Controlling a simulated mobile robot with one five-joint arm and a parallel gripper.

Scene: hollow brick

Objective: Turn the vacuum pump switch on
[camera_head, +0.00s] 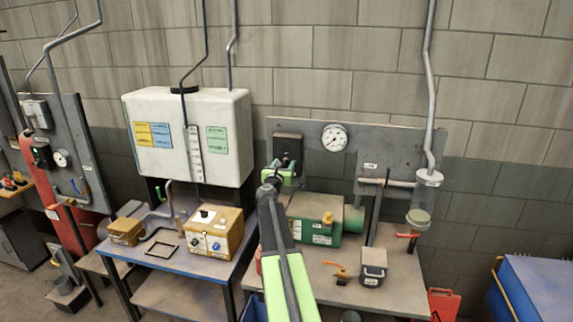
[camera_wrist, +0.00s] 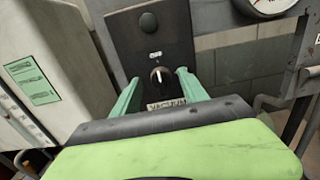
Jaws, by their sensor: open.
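The vacuum switch is a dark rotary knob (camera_wrist: 159,76) with a pale pointer that looks roughly upright. It sits low on a black switch box (camera_wrist: 150,45), above a label that seems to read "VACUUM". In the head view the black box (camera_head: 288,146) is mounted on the grey backboard behind my arm. My gripper (camera_wrist: 158,80) is open, with one green finger on each side of the knob; I cannot tell whether either touches it. In the head view my gripper (camera_head: 279,175) is just below the box and hides its lower part, including the knob.
A green pump (camera_head: 313,220) stands on the bench below, right of my arm. A round gauge (camera_head: 334,137) and a grey pipe (camera_head: 430,90) are to the right. A white tank (camera_head: 165,105) hangs at the left, above a yellow box (camera_head: 213,232) on a table.

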